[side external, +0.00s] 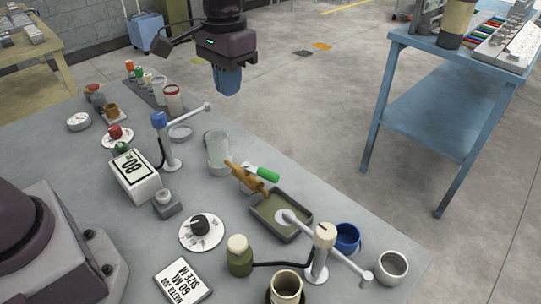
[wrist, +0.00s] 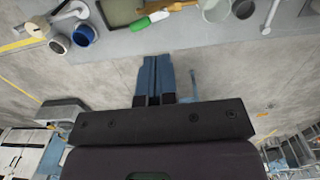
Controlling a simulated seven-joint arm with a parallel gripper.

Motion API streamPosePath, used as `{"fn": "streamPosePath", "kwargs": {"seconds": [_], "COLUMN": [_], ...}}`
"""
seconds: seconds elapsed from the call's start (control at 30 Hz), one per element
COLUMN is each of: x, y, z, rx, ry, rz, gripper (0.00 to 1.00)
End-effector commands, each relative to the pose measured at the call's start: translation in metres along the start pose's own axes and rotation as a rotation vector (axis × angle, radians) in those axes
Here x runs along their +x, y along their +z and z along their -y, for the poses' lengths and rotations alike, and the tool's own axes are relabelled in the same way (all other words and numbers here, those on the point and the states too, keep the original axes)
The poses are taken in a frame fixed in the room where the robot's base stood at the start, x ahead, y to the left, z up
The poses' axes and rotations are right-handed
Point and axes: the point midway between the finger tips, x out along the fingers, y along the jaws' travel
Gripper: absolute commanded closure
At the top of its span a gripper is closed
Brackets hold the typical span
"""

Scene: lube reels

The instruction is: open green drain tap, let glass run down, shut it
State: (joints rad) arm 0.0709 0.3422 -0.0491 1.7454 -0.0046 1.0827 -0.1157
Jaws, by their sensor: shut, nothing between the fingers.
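A green handle (side external: 268,174) sticks out from a white part beside a tan wooden-looking tap body (side external: 246,177), above a shallow tray. The handle also shows in the wrist view (wrist: 140,23). A clear glass cylinder (side external: 217,150) stands upright just behind the tap; its liquid level is too faint to tell. The grey tray (side external: 307,222) has an olive floor or contents. My gripper (side external: 228,82) has blue fingers pressed together, empty, high above the far edge of the bench and apart from the tap. In the wrist view the shut fingers (wrist: 155,62) point toward the bench.
A blue-knobbed stand (side external: 159,120) and a cream-topped stand (side external: 324,235) have long side arms. A blue cup (side external: 347,237), white cup (side external: 392,266), green bottle (side external: 239,257) and black dial (side external: 201,228) stand nearby. The air around my gripper is clear.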

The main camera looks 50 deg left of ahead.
Motion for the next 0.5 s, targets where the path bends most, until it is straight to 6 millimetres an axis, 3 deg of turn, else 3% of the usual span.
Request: {"fn": "streamPosePath", "kwargs": {"seconds": [0.1,0.3,0.37,0.5], "x": [0.035,0.076,0.077,0.056], "y": [-0.040,-0.090,-0.100,-0.113], "z": [-0.013,-0.029,-0.032,-0.034], "rx": [-0.033,-0.116,-0.142,-0.194], "ry": [0.004,0.010,0.012,0.018], "rz": [0.081,0.162,0.166,0.141], "gripper": [1.00,1.00,1.00,1.00]}}
